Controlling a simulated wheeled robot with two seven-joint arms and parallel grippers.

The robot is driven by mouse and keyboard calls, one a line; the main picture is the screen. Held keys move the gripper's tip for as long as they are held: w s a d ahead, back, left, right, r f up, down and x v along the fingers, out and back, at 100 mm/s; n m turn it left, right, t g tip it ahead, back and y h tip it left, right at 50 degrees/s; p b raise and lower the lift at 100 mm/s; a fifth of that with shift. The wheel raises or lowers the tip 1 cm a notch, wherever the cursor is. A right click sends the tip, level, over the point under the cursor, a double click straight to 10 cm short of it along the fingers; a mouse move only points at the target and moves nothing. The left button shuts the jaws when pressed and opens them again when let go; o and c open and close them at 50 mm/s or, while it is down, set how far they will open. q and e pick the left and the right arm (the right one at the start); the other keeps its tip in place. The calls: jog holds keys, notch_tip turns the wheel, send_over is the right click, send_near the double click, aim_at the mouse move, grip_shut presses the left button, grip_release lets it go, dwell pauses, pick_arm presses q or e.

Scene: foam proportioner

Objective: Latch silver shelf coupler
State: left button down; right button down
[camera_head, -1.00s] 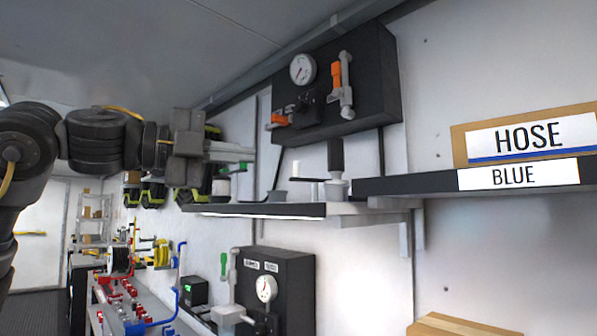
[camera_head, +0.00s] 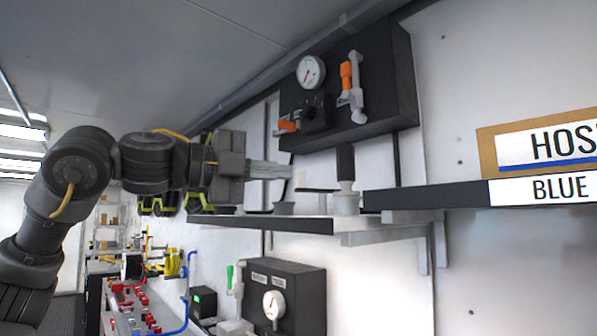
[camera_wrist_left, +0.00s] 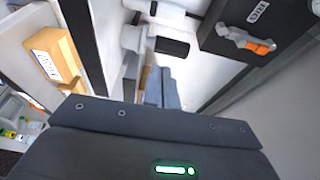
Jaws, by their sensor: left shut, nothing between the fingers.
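The silver coupler (camera_head: 346,203) stands upright on the wall shelf (camera_head: 262,221), with a black hose end (camera_head: 345,162) above it. I cannot tell whether its latch is closed. My left gripper (camera_head: 288,171) reaches in from the left above the shelf, fingers shut and empty. Its tips are left of the coupler and hose end, apart from them in the picture. In the left wrist view the shut fingers (camera_wrist_left: 163,92) point toward a pale fitting (camera_wrist_left: 134,38) with a black cylinder (camera_wrist_left: 172,47), apparently the coupler and hose. My right gripper is not in view.
A black wall panel (camera_head: 393,85) with a gauge (camera_head: 311,71) and orange-handled valves (camera_head: 346,74) hangs above the shelf. To the right is a dark-edged shelf (camera_head: 430,198) with a hose box (camera_head: 486,150).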

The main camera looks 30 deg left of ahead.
aim_at(298, 175)
pick_arm(q)
jog(key=p+x, duration=0.1)
jog(key=x, duration=0.2)
jog(key=p+x, duration=0.1)
jog(key=x, duration=0.2)
jog(key=shift+s+d+r, duration=0.1)
jog(key=shift+d+r, duration=0.15)
jog(key=shift+d, duration=0.05)
jog(key=a, duration=0.1)
jog(key=w+a+p, duration=0.1)
jog(key=a+p, duration=0.1)
jog(key=shift+w+a, duration=0.2)
jog(key=shift+w, duration=0.05)
jog(key=shift+a+f+p, duration=0.15)
jog(key=shift+a+p, duration=0.15)
jog(key=shift+a, duration=0.05)
jog(key=shift+w+d, duration=0.15)
jog(key=shift+d, duration=0.35)
jog(key=shift+a, duration=0.25)
jog(key=shift+a+m+g+h, duration=0.3)
jog(key=shift+a+h, duration=0.1)
jog(key=shift+w+d+m+g+h, duration=0.1)
jog(key=shift+w+m+g+h, duration=0.05)
jog(key=shift+m+g+h, duration=0.15)
